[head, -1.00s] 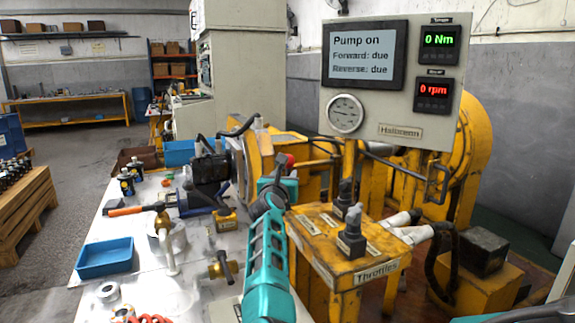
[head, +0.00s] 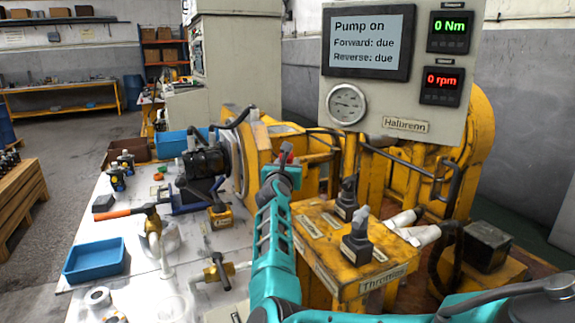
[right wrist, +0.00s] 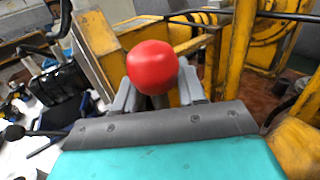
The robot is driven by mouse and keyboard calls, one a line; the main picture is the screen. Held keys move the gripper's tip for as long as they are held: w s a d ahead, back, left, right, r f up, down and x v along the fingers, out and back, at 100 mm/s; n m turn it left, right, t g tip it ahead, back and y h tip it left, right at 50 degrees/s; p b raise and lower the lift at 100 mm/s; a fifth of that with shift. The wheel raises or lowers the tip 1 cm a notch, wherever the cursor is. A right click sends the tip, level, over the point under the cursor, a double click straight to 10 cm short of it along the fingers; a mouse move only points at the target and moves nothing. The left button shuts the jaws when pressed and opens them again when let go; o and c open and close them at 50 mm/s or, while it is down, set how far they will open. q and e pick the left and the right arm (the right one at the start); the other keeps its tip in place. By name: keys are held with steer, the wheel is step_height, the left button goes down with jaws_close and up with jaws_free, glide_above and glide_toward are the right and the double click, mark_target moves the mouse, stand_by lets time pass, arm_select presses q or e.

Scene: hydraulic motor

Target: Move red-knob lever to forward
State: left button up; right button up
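In the right wrist view the red knob (right wrist: 152,67) is large and round, with a grey finger on either side. My right gripper (head: 283,168) is at the knob, its teal arm reaching in from the lower right. The fingers (right wrist: 155,92) are apart around the knob; whether they press on it I cannot tell. The lever's lower part is hidden by my gripper. My left gripper is not in view.
A panel (head: 408,124) reads "Pump on, Forward: due, Reverse: due", with 0 Nm and 0 rpm. The throttle box (head: 335,240) with two black levers stands right of my forearm. A black motor (head: 207,162) and a blue tray (head: 95,260) are on the left bench.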

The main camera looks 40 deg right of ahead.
steer(key=c, duration=0.6)
jaws_close()
steer(key=shift+r, duration=0.1)
steer(key=shift+r, duration=0.1)
